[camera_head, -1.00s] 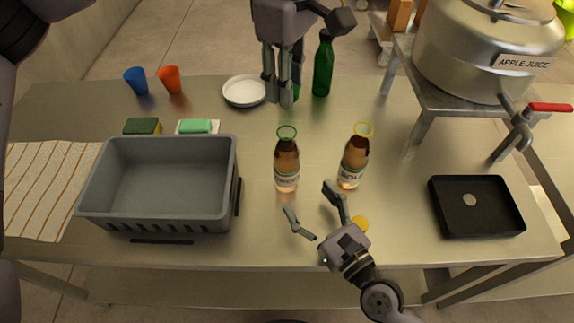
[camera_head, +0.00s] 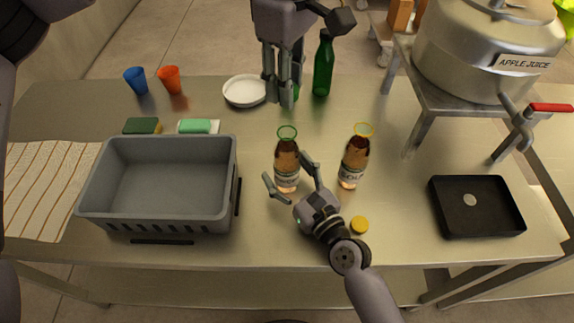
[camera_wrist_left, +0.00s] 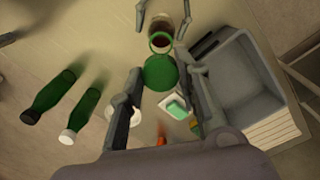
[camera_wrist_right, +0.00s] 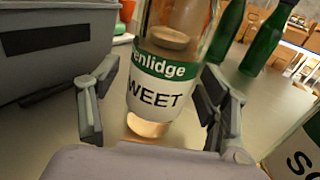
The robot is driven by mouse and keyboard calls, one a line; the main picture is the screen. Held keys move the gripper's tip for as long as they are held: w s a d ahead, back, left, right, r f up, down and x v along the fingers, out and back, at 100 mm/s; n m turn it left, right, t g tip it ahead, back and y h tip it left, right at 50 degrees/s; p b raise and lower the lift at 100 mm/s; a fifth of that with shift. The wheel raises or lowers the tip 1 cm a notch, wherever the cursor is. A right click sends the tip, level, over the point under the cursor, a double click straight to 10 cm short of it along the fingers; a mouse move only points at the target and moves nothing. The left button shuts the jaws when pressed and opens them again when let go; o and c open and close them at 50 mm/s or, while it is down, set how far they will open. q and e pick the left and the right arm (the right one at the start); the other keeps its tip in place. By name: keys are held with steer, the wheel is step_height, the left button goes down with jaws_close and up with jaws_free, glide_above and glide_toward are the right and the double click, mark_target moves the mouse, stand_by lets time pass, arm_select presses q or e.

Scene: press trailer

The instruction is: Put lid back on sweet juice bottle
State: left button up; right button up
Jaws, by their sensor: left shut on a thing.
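The sweet juice bottle (camera_head: 287,170) stands upright on the table, open, with a green ring at its top. Its SWEET label (camera_wrist_right: 158,95) faces the right wrist camera. My right gripper (camera_head: 286,177) is open, its fingers on either side of this bottle with gaps showing. My left gripper (camera_head: 279,100) points down above the far table, behind the bottle. It is shut on the green lid (camera_wrist_left: 160,73), which shows as a round disc between its fingers in the left wrist view. The lid is mostly hidden in the head view.
The sour bottle (camera_head: 353,165) stands to the right, with a yellow lid (camera_head: 359,225) in front. A grey crate (camera_head: 160,222) is at left, a black tray (camera_head: 500,225) at right. Green bottles (camera_wrist_left: 82,110) and a white plate (camera_head: 244,91) are at the back.

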jaws_close()
stand_by(0.8)
